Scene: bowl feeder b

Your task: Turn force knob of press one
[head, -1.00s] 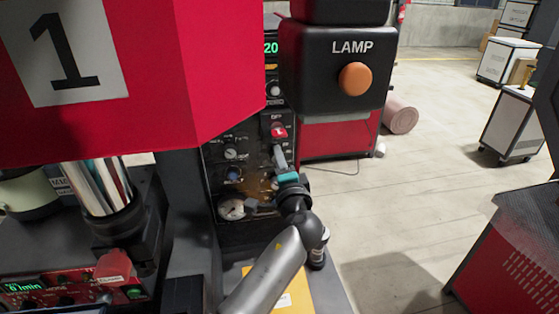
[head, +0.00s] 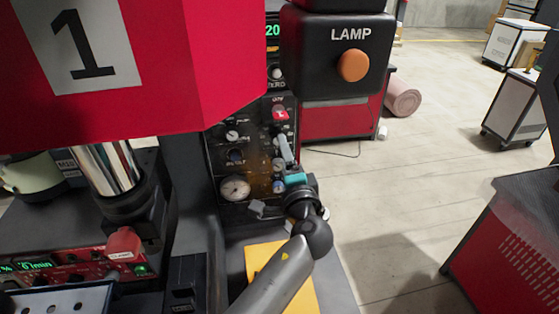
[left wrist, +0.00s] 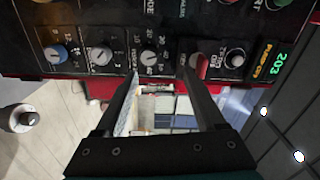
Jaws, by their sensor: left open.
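Press one is the red housing marked 1 (head: 165,75), with a black control panel (head: 222,170) beside its column. In the left wrist view a row of panel knobs runs along the top. A dial with a numbered scale (left wrist: 148,57) sits between the fingertips in the picture; its small label is hard to read. A pale knob (left wrist: 100,55) and a blue knob (left wrist: 57,53) are left of it. My left gripper (head: 270,178) is open in front of the panel, and its fingers (left wrist: 161,75) show nothing between them. The upper finger hides part of the knob column in the head view.
A red switch (left wrist: 197,65) lies close to the right fingertip. The black lamp box (head: 312,65) with an orange button overhangs at upper right. A yellow sheet (head: 262,258) lies below.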

